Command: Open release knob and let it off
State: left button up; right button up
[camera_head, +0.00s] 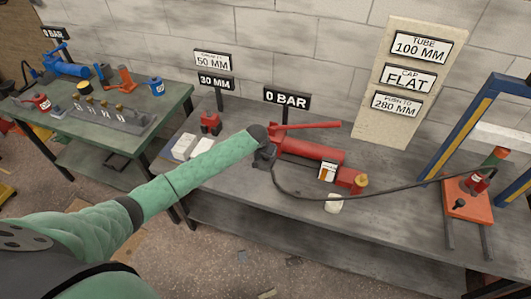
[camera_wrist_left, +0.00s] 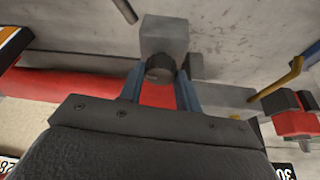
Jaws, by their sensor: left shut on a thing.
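The red hand pump (camera_head: 310,150) lies on the grey bench, with its red lever above the body. My left arm reaches to the left end of the pump, and its gripper (camera_head: 264,156) is small and dark there, covering the knob in the head view. In the left wrist view the dark round release knob (camera_wrist_left: 160,69) sits between the two blue fingers of my left gripper (camera_wrist_left: 159,76), which is shut on it. A grey block (camera_wrist_left: 166,36) is just beyond the knob. The red pump body (camera_wrist_left: 70,90) runs to the left. My right gripper is not in view.
A black "0 BAR" sign (camera_head: 287,98) stands behind the pump. A black hose (camera_head: 390,192) runs right to an orange-based press with a blue frame (camera_head: 468,120). A small red item (camera_head: 210,123) and white blocks (camera_head: 184,146) are left of the pump.

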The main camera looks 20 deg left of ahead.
pick_arm(q)
jog(key=shift+w+r, duration=0.15)
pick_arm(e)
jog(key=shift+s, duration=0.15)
pick_arm(q)
jog(key=o, duration=0.8)
jog(key=shift+o, duration=0.8)
jog(key=shift+s+r+b, duration=0.3)
jog(key=shift+r+b, duration=0.05)
jog(key=b+v, duration=0.2)
jog(key=v, duration=0.4)
jog(key=shift+r, duration=0.4)
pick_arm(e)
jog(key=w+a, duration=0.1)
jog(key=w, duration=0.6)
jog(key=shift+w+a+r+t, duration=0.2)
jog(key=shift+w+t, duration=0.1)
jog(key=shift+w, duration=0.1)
pick_arm(q)
jog(key=shift+s, duration=0.15)
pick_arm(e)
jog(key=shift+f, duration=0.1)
